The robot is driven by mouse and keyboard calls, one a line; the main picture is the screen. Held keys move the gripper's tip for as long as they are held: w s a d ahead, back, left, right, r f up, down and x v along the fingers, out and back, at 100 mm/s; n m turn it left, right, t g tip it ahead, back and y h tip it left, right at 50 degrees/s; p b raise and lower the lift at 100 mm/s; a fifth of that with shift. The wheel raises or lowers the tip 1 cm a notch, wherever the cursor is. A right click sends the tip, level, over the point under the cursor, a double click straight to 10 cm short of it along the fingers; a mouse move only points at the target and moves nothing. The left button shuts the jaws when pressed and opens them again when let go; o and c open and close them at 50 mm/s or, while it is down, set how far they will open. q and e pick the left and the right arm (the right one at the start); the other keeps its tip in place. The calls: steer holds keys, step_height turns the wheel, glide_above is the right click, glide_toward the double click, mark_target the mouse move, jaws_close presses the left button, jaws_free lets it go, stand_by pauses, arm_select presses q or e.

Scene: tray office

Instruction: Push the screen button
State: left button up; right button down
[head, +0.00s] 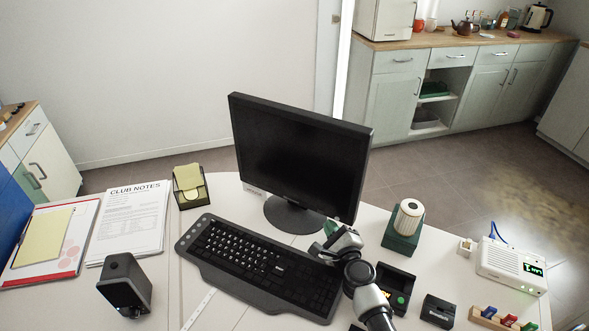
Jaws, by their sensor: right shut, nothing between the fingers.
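The black monitor (297,158) stands on a round base (293,215) on the desk, and its screen is dark. A small green spot (337,219) shows at the lower right of its frame; I cannot make out the button's shape. My right gripper (329,243) is shut and empty, just in front of the monitor's lower right corner and over the right end of the keyboard. I cannot tell whether it touches the frame. The arm hides part of the keyboard. My left gripper is not in view.
The black keyboard (260,267) lies before the monitor. A green-based holder with a pale cylinder (408,218), a black device with a green button (396,288) and a white router (511,266) stand right. Papers (133,220), a note holder (190,186) and a black speaker (124,284) are left.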

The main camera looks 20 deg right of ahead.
steer(key=shift+s+a, duration=0.15)
steer(key=shift+s+a, duration=1.95)
steer(key=shift+a, duration=0.3)
stand_by(0.9)
